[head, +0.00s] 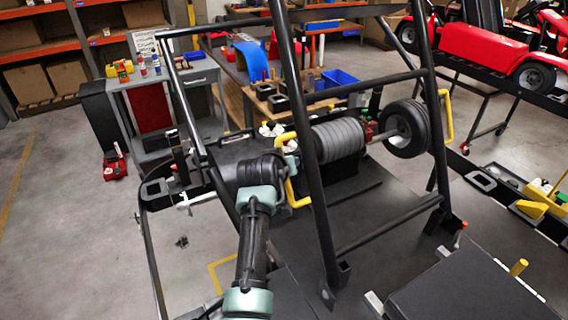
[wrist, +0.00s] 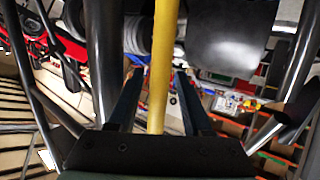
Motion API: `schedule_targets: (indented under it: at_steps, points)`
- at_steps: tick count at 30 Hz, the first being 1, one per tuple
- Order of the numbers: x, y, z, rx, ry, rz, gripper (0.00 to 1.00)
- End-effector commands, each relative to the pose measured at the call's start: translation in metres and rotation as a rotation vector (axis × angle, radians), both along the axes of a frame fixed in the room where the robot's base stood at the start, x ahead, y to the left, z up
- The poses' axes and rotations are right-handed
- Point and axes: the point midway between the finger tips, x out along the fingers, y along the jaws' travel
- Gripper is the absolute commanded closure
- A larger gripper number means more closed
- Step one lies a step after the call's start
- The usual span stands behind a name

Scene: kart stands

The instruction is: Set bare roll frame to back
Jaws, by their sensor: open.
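The bare roll frame (head: 310,150) is a black tube frame with crossbars. It stands tilted over a dark kart deck (head: 400,240) in the head view. A yellow handle (head: 292,189) sits beside its left tube, and another yellow handle (head: 446,117) beside its right tube. My gripper (head: 291,161) is at the left handle, partly hidden by my arm. In the wrist view my gripper (wrist: 158,98) is open, with the yellow bar (wrist: 161,60) running between its two dark fingers. I cannot tell whether a finger touches it.
A ribbed grey cylinder (head: 338,140) and a black wheel (head: 405,128) lie behind the frame. A grey cabinet (head: 190,75) with bottles and a workbench (head: 262,95) stand behind. A red kart (head: 490,50) sits on a stand at right. The floor at left is mostly clear.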

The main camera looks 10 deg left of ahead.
Motion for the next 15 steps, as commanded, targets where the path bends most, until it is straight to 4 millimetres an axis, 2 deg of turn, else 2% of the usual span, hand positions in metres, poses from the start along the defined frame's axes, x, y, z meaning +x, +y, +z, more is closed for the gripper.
schedule_targets:
  at_steps: [7,15]
  points:
    - [-0.009,0.001,0.006,0.000,-0.001,-0.001,0.50]
    - [-0.037,0.003,0.023,-0.001,-0.002,0.000,0.50]
